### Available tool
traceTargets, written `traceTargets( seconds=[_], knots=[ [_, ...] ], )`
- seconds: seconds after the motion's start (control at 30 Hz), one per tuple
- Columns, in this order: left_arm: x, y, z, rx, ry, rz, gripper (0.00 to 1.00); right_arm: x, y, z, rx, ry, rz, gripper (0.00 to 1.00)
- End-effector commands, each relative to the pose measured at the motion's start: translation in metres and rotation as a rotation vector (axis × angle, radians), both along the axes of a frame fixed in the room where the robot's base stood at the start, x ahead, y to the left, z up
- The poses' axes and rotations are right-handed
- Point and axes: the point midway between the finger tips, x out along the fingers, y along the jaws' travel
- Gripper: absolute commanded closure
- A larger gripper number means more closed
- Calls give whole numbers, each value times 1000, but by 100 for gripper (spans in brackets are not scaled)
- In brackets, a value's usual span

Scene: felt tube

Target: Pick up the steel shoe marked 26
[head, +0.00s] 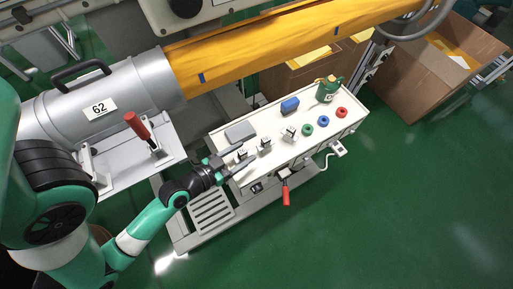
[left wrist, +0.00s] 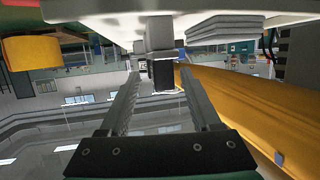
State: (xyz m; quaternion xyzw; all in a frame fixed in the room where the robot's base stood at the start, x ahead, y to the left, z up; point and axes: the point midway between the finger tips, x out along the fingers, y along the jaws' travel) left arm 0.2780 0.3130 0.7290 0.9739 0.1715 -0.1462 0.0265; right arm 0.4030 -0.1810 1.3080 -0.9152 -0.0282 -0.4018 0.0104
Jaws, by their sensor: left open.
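Several small steel shoes with white labels stand in a row on the white bench top (head: 222,137). The leftmost shoe (head: 241,154) is at my left gripper; a middle shoe (head: 265,144) and a right shoe (head: 289,133) stand further along. The label digits are too small to read surely, so I cannot tell which is 26. My left gripper (head: 236,163) is open, its fingers at either side of the leftmost shoe. In the left wrist view, which looks upside down, a steel block (left wrist: 160,35) shows beyond and between the open fingers (left wrist: 160,103), not clasped. My right gripper is out of view.
A grey pad (head: 240,131), a blue block (head: 290,104) and a green can (head: 327,90) stand along the bench's back. Green (head: 307,129), blue (head: 323,121) and red (head: 341,112) rings lie at right. A red-handled clamp (head: 285,190) juts from the front. A yellow tube (head: 270,45) runs behind.

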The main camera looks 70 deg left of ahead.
Motion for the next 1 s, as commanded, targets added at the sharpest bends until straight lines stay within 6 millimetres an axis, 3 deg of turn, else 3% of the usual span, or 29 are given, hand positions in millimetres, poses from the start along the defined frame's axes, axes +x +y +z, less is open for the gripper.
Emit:
traceTargets(
  seconds=[0.27,0.6,1.0],
  knots=[
    [0,3,-2,0,1,7,38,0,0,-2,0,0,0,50],
    [0,3,-2,0,1,6,99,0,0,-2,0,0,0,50],
    [1,3,-2,0,0,6,100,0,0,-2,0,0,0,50]
  ],
)
